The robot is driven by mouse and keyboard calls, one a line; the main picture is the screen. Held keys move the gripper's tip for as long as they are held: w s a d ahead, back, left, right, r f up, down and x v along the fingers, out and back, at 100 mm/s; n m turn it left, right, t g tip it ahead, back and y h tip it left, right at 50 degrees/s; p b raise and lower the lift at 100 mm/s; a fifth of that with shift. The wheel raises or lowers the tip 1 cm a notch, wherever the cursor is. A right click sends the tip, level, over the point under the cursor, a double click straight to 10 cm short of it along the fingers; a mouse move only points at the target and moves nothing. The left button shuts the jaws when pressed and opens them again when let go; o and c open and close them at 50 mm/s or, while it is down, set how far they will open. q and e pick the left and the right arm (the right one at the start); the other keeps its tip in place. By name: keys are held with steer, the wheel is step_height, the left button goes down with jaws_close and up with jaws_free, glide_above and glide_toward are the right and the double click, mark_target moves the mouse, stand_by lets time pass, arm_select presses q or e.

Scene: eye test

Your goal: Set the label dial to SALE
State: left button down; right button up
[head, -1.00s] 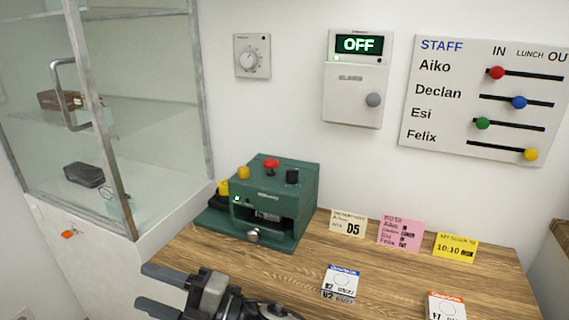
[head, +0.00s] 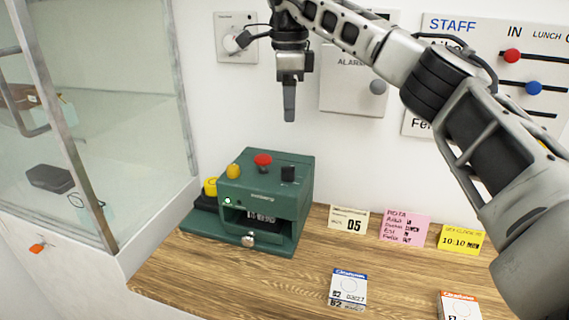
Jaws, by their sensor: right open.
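The green label machine (head: 262,187) stands at the back of the wooden counter. On its top are a black knob (head: 288,174), a red button (head: 263,160) and a yellow knob (head: 233,171). A silver knob (head: 248,240) is at its front. I cannot read a SALE mark or tell which knob is the label dial. A printed strip in the front slot is too small to read. My right gripper (head: 289,112) points down, open, in the air above the machine, apart from its black knob. Its fingers overlap in this view. My left gripper is not in view.
Cards, including a yellow one (head: 461,240), stand right of the machine. A glass cabinet (head: 120,90) is left.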

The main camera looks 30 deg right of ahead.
mark_target(287, 167)
steer(key=f, duration=1.5)
steer(key=shift+w+d+f, duration=0.1)
steer(key=shift+w+f, duration=0.15)
steer(key=shift+w, duration=0.1)
steer(key=c, duration=1)
